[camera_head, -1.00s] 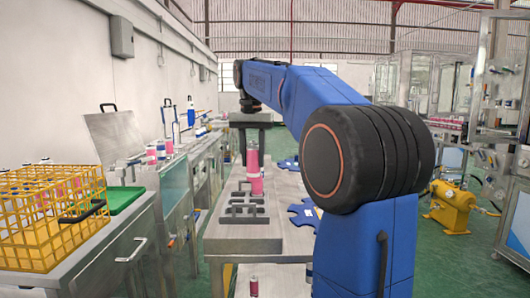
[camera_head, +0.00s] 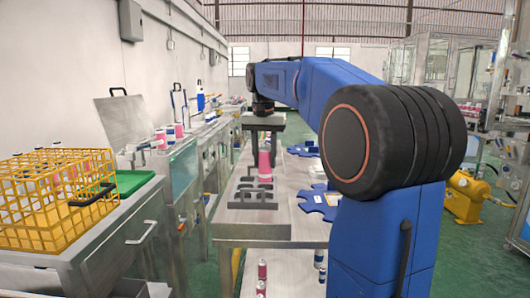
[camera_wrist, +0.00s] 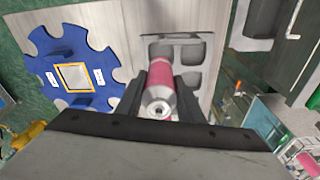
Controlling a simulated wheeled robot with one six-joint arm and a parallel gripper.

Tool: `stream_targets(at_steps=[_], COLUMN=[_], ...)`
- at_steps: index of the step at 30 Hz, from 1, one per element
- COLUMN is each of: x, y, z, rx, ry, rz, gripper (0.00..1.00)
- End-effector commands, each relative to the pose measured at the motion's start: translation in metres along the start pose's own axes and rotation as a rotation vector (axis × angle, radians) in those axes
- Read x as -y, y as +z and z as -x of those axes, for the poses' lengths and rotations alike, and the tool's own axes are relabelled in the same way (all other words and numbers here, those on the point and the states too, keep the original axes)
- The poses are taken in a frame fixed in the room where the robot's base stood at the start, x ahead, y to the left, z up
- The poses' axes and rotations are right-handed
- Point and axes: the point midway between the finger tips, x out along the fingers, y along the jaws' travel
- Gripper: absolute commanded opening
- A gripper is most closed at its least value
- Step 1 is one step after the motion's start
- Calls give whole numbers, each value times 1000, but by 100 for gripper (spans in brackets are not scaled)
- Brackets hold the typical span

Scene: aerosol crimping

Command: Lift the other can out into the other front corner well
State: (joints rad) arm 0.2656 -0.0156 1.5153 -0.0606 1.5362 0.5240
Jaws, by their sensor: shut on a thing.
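A pink can with a silver domed top (camera_wrist: 160,90) is between the fingers of my gripper (camera_wrist: 158,98) in the wrist view. My gripper is shut on it, one finger on each side. In the head view my gripper (camera_head: 264,150) points down over the bench, with the pink can (camera_head: 264,162) upright between its fingers. A grey rack with wells (camera_head: 252,196) lies just below and in front; it also shows beyond the can in the wrist view (camera_wrist: 188,52). I cannot tell whether the can's base is clear of the rack.
Blue notched plates (camera_head: 318,203) lie on the bench right of the rack, one also in the wrist view (camera_wrist: 75,70). Small cans stand on the lower shelf (camera_head: 290,282).

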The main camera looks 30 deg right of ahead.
Motion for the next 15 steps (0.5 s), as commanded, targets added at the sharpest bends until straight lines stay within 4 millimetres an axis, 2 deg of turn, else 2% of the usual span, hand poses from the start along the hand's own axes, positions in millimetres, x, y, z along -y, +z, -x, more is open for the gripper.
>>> stream_targets(at_steps=[15], x=[0], y=[6], z=[-42], rx=[2], ry=[1], rz=[0], gripper=[12])
